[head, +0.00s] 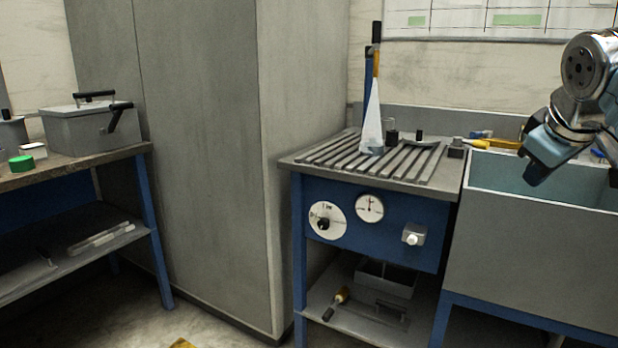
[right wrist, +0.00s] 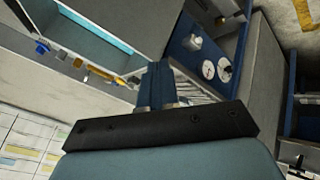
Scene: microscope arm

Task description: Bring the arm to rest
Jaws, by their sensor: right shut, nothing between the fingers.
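My right arm comes in at the upper right of the head view, with its wrist bent down. My right gripper (head: 535,176) is shut and empty. It appears in front of the open grey basin (head: 540,255), near its upper rim, and points down and to the left. I cannot tell whether it is above the basin or in front of it. In the right wrist view the closed blue fingers (right wrist: 156,84) stick out past the black gripper body, with nothing held. My left gripper is not in view. No microscope can be made out.
A yellow-handled tool (head: 490,144) lies by the basin's back edge. A tall grey cabinet (head: 190,130) separates it from the left workbench (head: 75,168). Floor shows in front of the cabinet.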

